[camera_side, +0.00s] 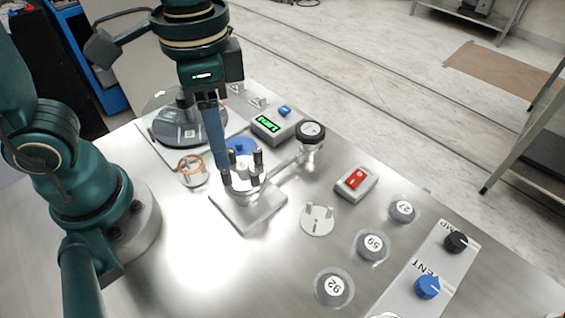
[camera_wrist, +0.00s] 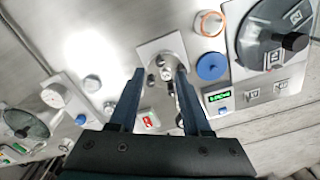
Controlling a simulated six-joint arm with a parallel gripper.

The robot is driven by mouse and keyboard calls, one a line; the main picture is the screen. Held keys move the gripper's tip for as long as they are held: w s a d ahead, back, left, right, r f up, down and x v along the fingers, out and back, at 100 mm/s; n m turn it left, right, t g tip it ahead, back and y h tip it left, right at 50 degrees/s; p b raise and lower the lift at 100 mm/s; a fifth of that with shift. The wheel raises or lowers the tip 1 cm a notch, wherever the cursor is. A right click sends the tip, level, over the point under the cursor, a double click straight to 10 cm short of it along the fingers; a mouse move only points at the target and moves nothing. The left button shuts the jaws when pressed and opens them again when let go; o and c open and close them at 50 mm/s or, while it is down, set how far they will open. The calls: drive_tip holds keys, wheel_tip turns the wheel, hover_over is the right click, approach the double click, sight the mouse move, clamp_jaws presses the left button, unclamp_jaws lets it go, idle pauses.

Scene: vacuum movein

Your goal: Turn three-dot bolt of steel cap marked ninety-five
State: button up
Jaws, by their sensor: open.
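A steel cap with several dark upright bolts (camera_side: 258,157) sits on a square metal plate (camera_side: 248,212) in the middle of the table. In the wrist view the steel cap (camera_wrist: 166,62) shows between and beyond my fingertips. My gripper (camera_side: 222,160) points down at the cap's left side in the side view, its blue fingers close to the bolts. In the wrist view my gripper (camera_wrist: 160,71) has its two fingers apart, with nothing held between them. I cannot tell whether a finger touches a bolt. Dot marks and a ninety-five marking are not readable.
A gauge (camera_side: 311,130) stands on a pipe right of the cap. A green display box (camera_side: 275,125), a blue disc (camera_side: 241,146), an orange ring (camera_side: 190,166) and a red switch (camera_side: 356,181) surround it. Numbered discs (camera_side: 370,245) lie front right. Bare table is in front.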

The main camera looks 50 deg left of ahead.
sight(226, 176)
drive_tip(key=n, duration=1.3)
drive_tip(key=shift+f, duration=2.6)
clamp_jaws()
